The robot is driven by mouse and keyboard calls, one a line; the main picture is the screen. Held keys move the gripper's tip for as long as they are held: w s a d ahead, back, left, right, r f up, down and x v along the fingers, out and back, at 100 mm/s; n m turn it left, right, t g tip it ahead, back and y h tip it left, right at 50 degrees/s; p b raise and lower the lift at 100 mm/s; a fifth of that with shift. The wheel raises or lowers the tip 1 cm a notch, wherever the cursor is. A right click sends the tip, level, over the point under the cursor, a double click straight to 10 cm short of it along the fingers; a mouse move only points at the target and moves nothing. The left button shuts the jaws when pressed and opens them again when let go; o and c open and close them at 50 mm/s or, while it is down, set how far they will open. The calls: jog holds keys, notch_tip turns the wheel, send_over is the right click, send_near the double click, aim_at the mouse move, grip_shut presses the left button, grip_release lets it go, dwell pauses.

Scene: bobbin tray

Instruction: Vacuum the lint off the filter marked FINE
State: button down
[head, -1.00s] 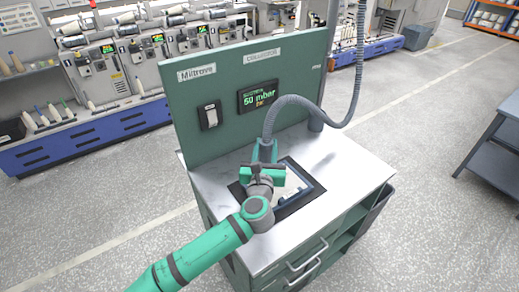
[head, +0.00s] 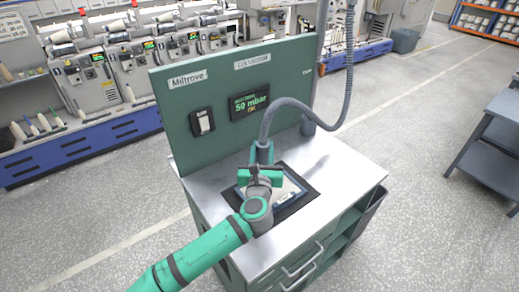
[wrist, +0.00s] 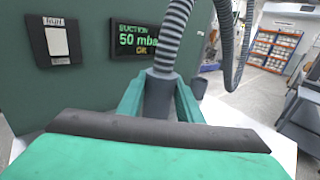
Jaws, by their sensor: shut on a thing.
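My gripper (head: 262,158) is shut on the grey nozzle of the suction hose (head: 283,106). In the wrist view the nozzle (wrist: 158,98) sits between the two green fingers. A pale filter with a blue-edged frame (head: 296,195) lies on a dark mat (head: 312,192) on the bench. My gripper and wrist are over its back-left part and hide much of it. I cannot tell whether the nozzle touches the filter. No FINE mark is readable, and lint cannot be made out.
The steel bench top (head: 345,170) is clear to the right. A green panel (head: 225,85) rises behind, with a rocker switch (head: 202,122) and a suction display (head: 250,103) reading 50 mbar OK. The hose loops up to a post at the back right. Drawer handles (head: 302,260) face the front.

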dwell(0.3)
jog(key=shift+w+d, duration=0.45)
jog(key=shift+d, duration=0.4)
jog(key=shift+w+d, duration=0.45)
jog(key=shift+d, duration=0.4)
jog(key=shift+w+d, duration=0.45)
jog(key=shift+d, duration=0.4)
jog(key=shift+r, duration=0.1)
jog(key=shift+r, duration=2.95)
jog(key=shift+f, duration=0.15)
